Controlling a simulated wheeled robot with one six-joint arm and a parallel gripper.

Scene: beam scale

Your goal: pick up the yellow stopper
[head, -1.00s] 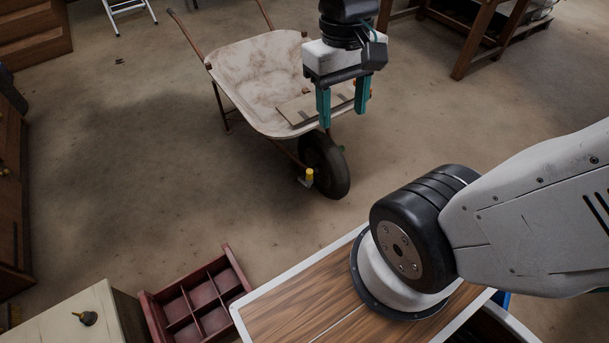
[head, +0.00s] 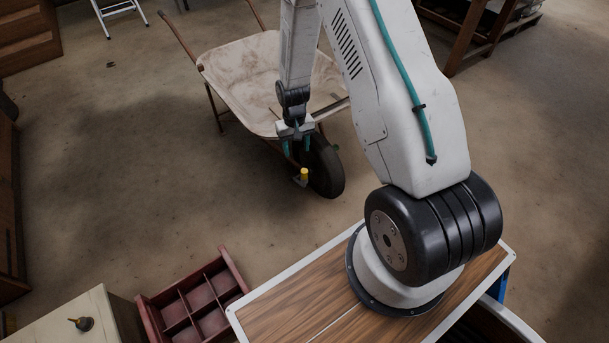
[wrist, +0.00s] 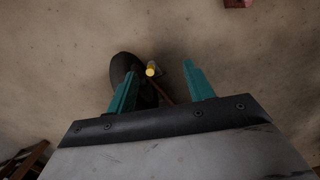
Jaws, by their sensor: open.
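The yellow stopper (head: 304,173) is a small yellow cylinder low beside the wheelbarrow's dark wheel (head: 327,172), close to the end of the wheelbarrow's frame. What it rests on is too small to tell. In the wrist view the yellow stopper (wrist: 151,69) shows between my finger lines, nearer the left finger, and looks farther away than the fingertips. My gripper (head: 297,153) has teal fingers. It is open and empty, just above the stopper in the head view. My gripper (wrist: 160,70) shows its fingers well apart in the wrist view.
The wheelbarrow's tray (head: 252,82) is right behind my gripper, and its wheel is close beside the stopper. The floor left of the wheel is clear.

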